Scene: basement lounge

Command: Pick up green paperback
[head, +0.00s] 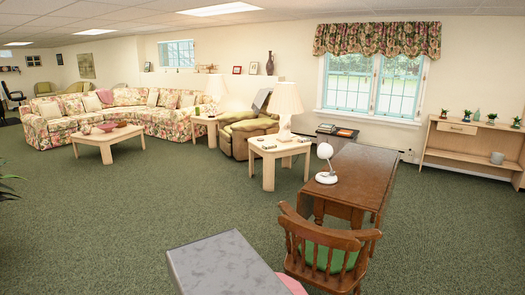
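I cannot make out a green paperback anywhere in the head view. Some flat, book-like items lie on a low dark surface beyond the wooden table: a dark one (326,128) and one with orange on it (346,132). Small dark items (268,145) lie on the pale side table (285,152), too small to identify. My gripper is not in view.
A brown wooden table (355,175) holds a white desk lamp (326,165). A wooden chair (325,250) with a green seat stands before it. A grey flat-topped block (225,265) is close at the bottom. A floral sofa (60,125) stands far left. Left carpet is open.

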